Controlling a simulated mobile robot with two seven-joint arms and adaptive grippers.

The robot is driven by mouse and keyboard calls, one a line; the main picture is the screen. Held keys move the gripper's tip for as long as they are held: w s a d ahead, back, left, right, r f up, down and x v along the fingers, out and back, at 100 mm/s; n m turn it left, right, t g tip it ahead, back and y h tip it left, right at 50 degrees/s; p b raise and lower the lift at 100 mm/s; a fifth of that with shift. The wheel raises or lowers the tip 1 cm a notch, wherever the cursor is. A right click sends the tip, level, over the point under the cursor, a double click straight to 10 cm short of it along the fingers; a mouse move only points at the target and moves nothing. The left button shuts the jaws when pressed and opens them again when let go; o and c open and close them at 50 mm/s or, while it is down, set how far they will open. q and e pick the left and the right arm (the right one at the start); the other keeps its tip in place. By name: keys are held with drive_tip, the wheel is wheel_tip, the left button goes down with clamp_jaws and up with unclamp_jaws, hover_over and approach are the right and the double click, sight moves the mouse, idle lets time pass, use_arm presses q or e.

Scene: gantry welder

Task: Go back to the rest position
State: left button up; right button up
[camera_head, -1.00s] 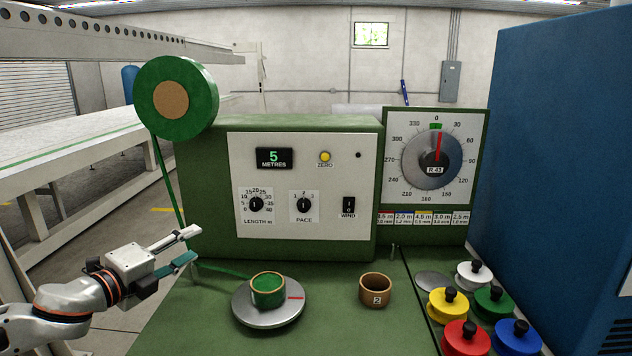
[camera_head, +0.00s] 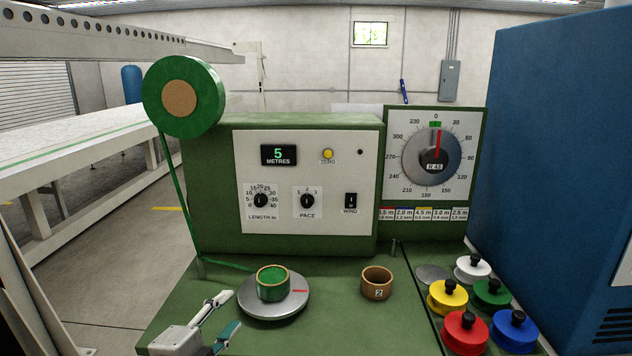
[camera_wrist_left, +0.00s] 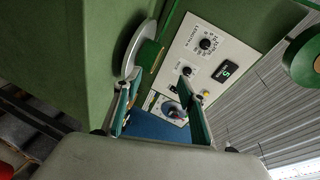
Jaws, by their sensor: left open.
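My left gripper (camera_head: 222,318) is low in the head view, at the front left of the green bench, apart from everything. Its two fingers are spread with nothing between them. In the left wrist view my left gripper (camera_wrist_left: 158,105) also shows open and empty, with the control panel beyond it. The green-wound spool (camera_head: 273,283) sits on the round metal turntable (camera_head: 262,306), to the right of the fingers. A green strip (camera_head: 178,195) runs from the big green reel (camera_head: 183,97) down toward that spool. My right gripper is not in view.
The green machine's control panel (camera_head: 310,180) reads 5 metres. A brown cup marked 2 (camera_head: 377,284) stands on the bench. Several coloured knobbed weights, including a red one (camera_head: 465,334), stand at the right. A tall blue cabinet (camera_head: 555,170) bounds the right side.

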use_arm(q)
drive_tip(key=s+a+f+n+g+y, duration=0.4)
drive_tip(key=s+a+f+n, duration=0.2)
drive_tip(key=s+a+f, duration=0.45)
drive_tip(key=s+a+f+n+g+y, duration=0.45)
drive_tip(key=s+a+f, duration=0.35)
drive_tip(key=s, duration=0.6)
drive_tip(key=d+f+n+t+h, duration=0.3)
drive_tip(key=d+f+h, duration=0.3)
drive_tip(key=d+f, duration=0.8)
wheel_tip(320, 180, down, 2)
drive_tip(key=shift+w+d+f+n+t, duration=0.1)
drive_tip(key=shift+w+d+n+t, duration=0.1)
drive_tip(key=shift+w+n+t, duration=0.2)
